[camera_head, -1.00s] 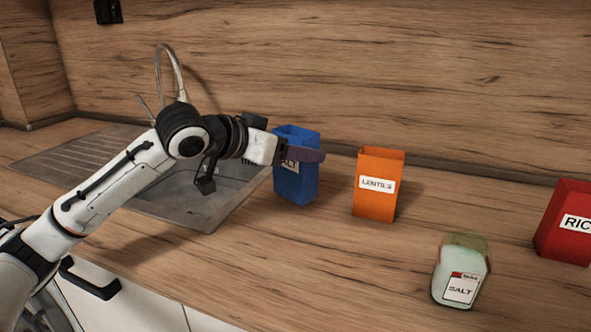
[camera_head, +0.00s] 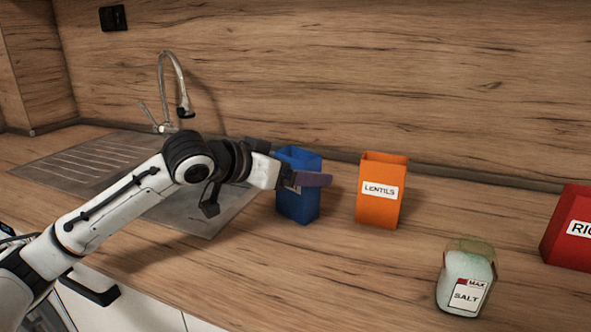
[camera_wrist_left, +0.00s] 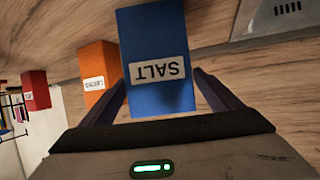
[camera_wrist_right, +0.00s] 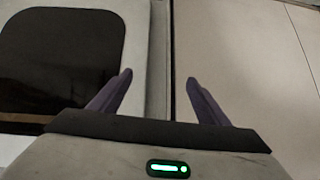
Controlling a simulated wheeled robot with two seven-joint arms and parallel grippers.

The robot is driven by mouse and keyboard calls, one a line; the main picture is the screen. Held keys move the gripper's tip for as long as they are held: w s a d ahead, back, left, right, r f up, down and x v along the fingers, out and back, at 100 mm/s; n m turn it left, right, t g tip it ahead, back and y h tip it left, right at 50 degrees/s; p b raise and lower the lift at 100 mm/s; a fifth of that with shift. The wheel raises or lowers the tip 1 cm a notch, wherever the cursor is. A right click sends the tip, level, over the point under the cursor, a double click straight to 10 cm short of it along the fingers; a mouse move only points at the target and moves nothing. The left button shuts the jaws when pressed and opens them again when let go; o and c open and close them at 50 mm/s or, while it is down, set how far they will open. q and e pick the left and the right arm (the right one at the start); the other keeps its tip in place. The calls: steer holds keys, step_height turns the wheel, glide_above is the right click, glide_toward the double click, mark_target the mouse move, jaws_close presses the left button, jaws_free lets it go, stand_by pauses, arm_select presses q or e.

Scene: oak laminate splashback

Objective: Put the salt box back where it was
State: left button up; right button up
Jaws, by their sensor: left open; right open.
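In the left wrist view the open fingers of my left gripper (camera_wrist_left: 162,88) lie on either side of the box; contact cannot be told.
To the right stand an orange LENTILS box (camera_head: 382,192), a glass jar of white salt (camera_head: 466,280) nearer the front edge, and a red box (camera_head: 571,228) cut by the frame. The sink (camera_head: 195,212) and tap (camera_head: 177,85) are at left. Counter between box and jar is clear.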

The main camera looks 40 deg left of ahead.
arm_select(q)
steer(key=shift+r, duration=0.25)
steer(key=b+v, duration=0.3)
steer(key=v, duration=0.9)
steer(key=shift+f+b, duration=0.15)
steer(key=shift+b, duration=0.2)
